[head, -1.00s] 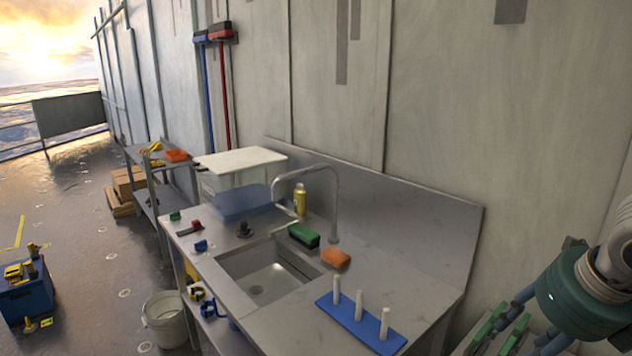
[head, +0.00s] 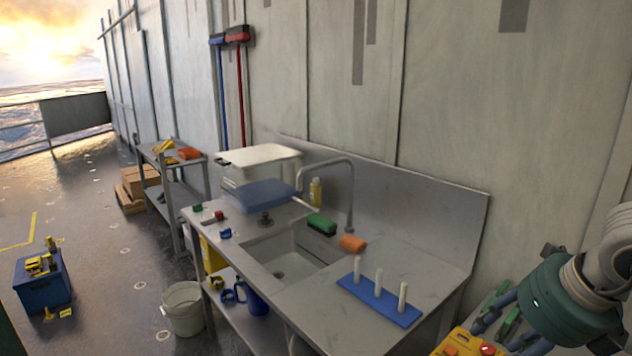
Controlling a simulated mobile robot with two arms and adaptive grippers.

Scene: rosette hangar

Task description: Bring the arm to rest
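My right arm comes in at the lower right of the head view, with its teal wrist and blue-grey finger links. The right gripper (head: 502,324) points down and left, beside the right end of the sink bench (head: 330,305). Its fingertips are hard to make out against green strips and a yellow box, so its opening is unclear. No held thing can be made out. My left gripper is not in view.
The bench bears a blue peg rack (head: 380,302), orange sponge (head: 352,243), green brush (head: 321,224) and clear tub (head: 258,155). A yellow box with a red button (head: 468,343) is close by the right gripper. A white bucket (head: 184,310) stands on the floor.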

